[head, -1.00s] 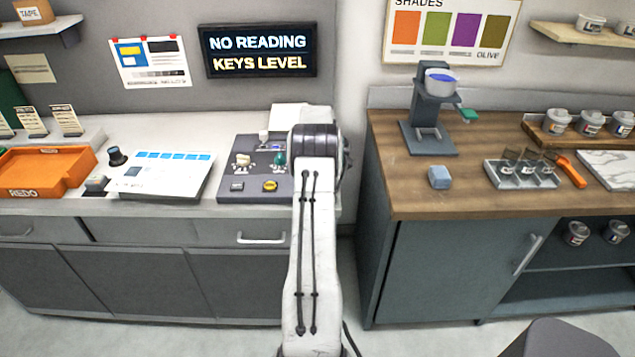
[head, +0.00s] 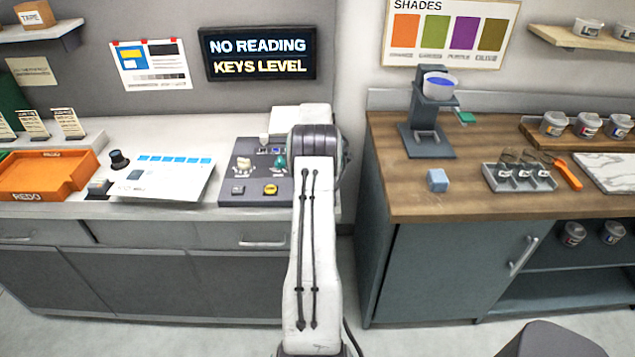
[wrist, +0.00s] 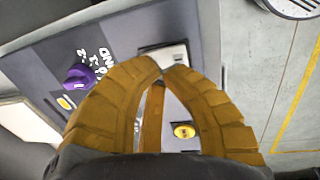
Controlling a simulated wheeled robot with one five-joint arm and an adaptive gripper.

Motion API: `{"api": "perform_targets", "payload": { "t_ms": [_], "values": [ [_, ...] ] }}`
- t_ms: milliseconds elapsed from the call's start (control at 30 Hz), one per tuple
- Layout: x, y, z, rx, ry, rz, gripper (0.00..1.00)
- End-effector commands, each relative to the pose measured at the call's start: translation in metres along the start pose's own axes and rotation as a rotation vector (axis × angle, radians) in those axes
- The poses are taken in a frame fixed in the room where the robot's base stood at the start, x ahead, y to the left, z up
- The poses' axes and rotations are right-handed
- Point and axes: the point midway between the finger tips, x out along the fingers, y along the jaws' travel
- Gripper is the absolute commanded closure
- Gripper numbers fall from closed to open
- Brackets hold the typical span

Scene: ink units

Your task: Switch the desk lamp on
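No desk lamp can be made out in either view. A dark grey control panel (head: 255,175) sits on the left counter, with cream-topped controls, a green knob (head: 280,162), a grey button (head: 238,189) and a yellow button (head: 270,189). My arm covers its right side and hides my gripper in the head view. In the wrist view, my gripper (wrist: 168,68) has its yellow-brown fingertips together. They are at or just in front of a pale grey switch-like piece (wrist: 165,52); contact is unclear. A purple knob (wrist: 79,77) is to the left, a yellow button (wrist: 184,131) below right.
An orange tray (head: 45,180), a dark knob (head: 119,159) and a white sheet (head: 165,180) lie left of the panel.

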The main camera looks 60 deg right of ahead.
Motion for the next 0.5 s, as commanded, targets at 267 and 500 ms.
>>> {"api": "perform_targets", "payload": {
  "t_ms": [267,500],
  "values": [
    [-0.053,0.002,-0.002,-0.002,0.000,0.005,1.00],
    [-0.090,0.002,-0.002,-0.002,0.000,0.004,1.00]
  ]
}}
